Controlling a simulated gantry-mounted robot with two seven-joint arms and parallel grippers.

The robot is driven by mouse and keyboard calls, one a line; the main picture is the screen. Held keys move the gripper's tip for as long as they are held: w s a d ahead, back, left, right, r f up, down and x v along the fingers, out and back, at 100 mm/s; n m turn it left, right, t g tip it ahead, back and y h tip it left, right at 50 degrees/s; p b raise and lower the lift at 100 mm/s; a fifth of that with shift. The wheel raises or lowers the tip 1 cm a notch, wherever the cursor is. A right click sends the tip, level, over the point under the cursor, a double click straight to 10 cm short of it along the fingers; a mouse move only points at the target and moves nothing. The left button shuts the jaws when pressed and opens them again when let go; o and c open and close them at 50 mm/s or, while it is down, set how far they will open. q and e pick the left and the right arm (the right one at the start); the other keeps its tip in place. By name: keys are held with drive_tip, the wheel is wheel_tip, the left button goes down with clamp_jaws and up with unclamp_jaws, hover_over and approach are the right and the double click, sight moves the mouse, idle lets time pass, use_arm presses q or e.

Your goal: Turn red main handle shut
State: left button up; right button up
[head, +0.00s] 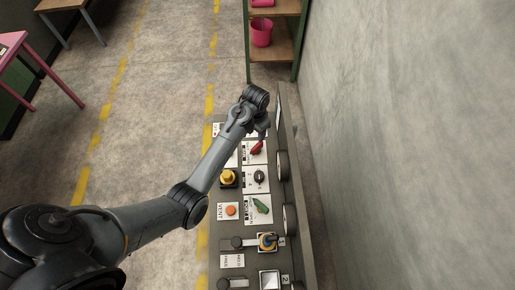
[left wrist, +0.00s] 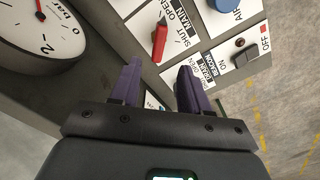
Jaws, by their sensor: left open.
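The red main handle (head: 257,148) is near the far end of the control panel, partly hidden by my left gripper in the head view. In the left wrist view the red handle (left wrist: 159,42) sticks up from a white plate marked OPEN, MAIN and SHUT. My left gripper (left wrist: 160,66) has its two purple fingers apart, with the handle showing beyond the gap between their tips. No grip on it shows. In the head view the left gripper (head: 263,130) hangs over the handle. My right gripper is not in view.
Close by are a yellow knob (head: 228,177), a black knob (head: 260,177), a green handle (head: 262,206) and an orange button (head: 231,210). A round gauge (left wrist: 38,30) is beside the handle in the left wrist view. A grey wall (head: 410,120) stands right of the panel.

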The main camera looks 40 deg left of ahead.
sight(257, 145)
use_arm(q)
drive_tip(key=shift+w+f, duration=0.3)
drive_tip(key=shift+f, duration=0.15)
wheel_tip(257, 145, down, 10)
drive_tip(key=shift+r, duration=0.1)
clamp_jaws()
idle(0.4)
